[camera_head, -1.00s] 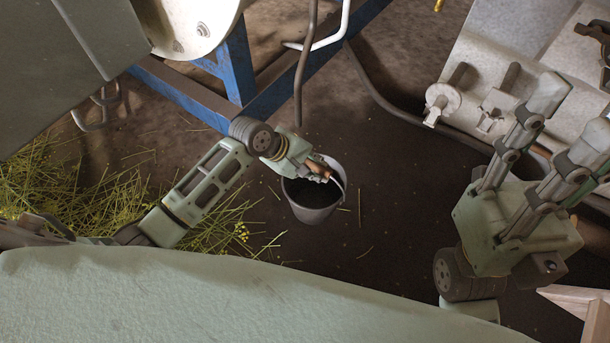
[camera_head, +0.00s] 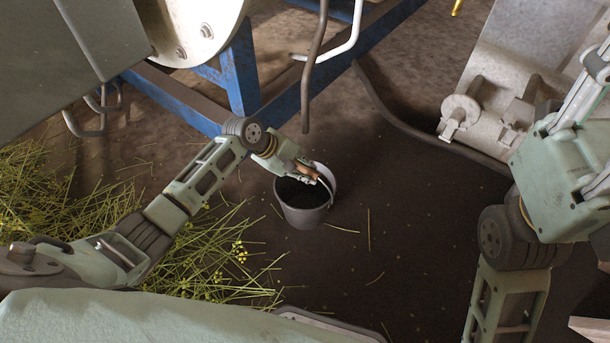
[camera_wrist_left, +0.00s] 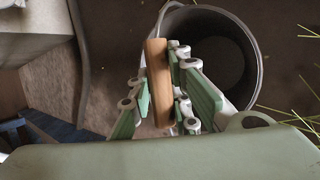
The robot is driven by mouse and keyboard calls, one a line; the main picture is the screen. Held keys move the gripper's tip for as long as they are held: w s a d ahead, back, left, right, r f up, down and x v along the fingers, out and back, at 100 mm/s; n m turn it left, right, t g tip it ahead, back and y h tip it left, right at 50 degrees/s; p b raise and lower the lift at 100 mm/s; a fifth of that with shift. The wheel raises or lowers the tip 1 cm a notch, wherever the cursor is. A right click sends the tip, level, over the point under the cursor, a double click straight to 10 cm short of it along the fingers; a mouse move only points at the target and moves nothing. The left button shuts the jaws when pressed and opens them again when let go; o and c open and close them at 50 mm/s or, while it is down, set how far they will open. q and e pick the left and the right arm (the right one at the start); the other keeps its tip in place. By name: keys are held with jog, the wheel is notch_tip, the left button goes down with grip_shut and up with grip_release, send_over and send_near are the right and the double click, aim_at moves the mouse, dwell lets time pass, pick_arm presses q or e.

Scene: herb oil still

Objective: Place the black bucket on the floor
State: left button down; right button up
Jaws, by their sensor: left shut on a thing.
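The black bucket (camera_head: 304,214) is a dark pail with a wire handle and a brown wooden grip. It is upright, right of my left arm in the head view. My left gripper (camera_head: 310,173) is shut on the wooden grip at the bucket's rim. In the left wrist view the grip (camera_wrist_left: 158,82) sits between the fingers, with the open bucket (camera_wrist_left: 250,50) beside and below it. I cannot tell whether the bucket's base touches the floor (camera_head: 400,230). My right gripper (camera_head: 592,140) is at the right edge, partly cut off; its opening is unclear.
A blue frame (camera_head: 240,75) carrying a metal vessel stands behind the bucket. Pipes (camera_head: 318,70) hang above it. Cut herbs (camera_head: 60,200) lie on the floor at left. A hose (camera_head: 400,120) runs toward grey equipment (camera_head: 510,80) at right. Dark floor right of the bucket is clear.

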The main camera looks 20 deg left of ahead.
pick_arm(q)
jog(key=shift+f, duration=0.45)
jog(key=shift+r, duration=0.1)
jog(key=c, duration=1.6)
grip_release()
jog(key=shift+f, duration=0.25)
jog(key=shift+c, duration=0.2)
jog(key=shift+r, duration=0.15)
